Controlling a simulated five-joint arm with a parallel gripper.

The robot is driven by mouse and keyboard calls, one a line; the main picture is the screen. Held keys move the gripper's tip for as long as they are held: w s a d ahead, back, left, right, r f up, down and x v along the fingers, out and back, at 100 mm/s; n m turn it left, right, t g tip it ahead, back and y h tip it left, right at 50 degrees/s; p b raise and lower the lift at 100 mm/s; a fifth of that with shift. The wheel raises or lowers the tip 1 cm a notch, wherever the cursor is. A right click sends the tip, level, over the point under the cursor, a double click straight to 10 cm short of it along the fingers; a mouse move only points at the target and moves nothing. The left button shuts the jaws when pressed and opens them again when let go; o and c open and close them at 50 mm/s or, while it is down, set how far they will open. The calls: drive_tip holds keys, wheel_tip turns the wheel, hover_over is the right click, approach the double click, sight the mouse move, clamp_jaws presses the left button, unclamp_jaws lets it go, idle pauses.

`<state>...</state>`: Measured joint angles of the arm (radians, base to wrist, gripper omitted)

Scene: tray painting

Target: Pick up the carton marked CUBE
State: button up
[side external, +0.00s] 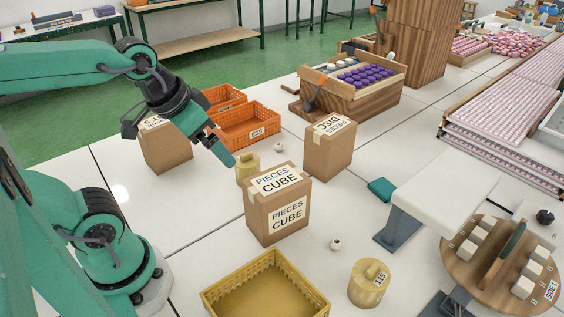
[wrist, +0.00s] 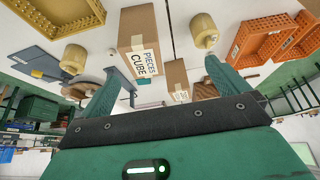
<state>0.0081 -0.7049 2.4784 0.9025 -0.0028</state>
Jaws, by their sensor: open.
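The carton marked PIECES CUBE (side external: 276,222) stands upright on the white table in the middle of the side view, with labels on its top and front. It also shows in the wrist view (wrist: 133,22), upper centre, with its CUBE label readable. My gripper (side external: 226,160) is up and to the left of this carton in the side view, apart from it and tilted downward. In the wrist view my gripper's two fingers (wrist: 160,68) are spread, with nothing held between them.
A DISC carton (side external: 330,153) stands behind right, and another carton (side external: 168,152) is partly hidden by my arm. A yellow crate (side external: 262,292) and lidded tub (side external: 368,284) are in front; another tub (side external: 245,170) stands just behind the CUBE carton. Orange crates (side external: 250,128) lie farther back.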

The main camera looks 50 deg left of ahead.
sight(275, 180)
drive_tip(key=w+f+g, duration=0.1)
drive_tip(key=w, duration=0.1)
drive_tip(key=w+d+f+g, duration=0.1)
drive_tip(key=w, duration=0.1)
drive_tip(key=w+d+f, duration=0.1)
drive_tip(key=w, duration=0.1)
drive_tip(key=shift+w+d+f+m+g, duration=0.1)
drive_tip(key=shift+w+f+m+g, duration=0.1)
drive_tip(key=shift+m+g, duration=0.15)
drive_tip(key=w+f, duration=0.1)
drive_tip(key=w+d+f+g, duration=0.1)
drive_tip(key=w+f, duration=0.1)
drive_tip(key=w+d+f+g, duration=0.1)
drive_tip(key=f, duration=0.1)
drive_tip(key=shift+w+d+f+m, duration=0.15)
drive_tip(key=shift+w+d+m, duration=0.1)
drive_tip(key=shift+w, duration=0.05)
drive_tip(key=shift+w+d+f+g, duration=0.2)
drive_tip(key=shift+w+f+g, duration=0.15)
drive_tip(key=shift+f, duration=0.15)
drive_tip(key=shift+f, duration=1.3)
drive_tip(key=shift+w+d+f, duration=0.1)
drive_tip(key=shift+f, duration=2.55)
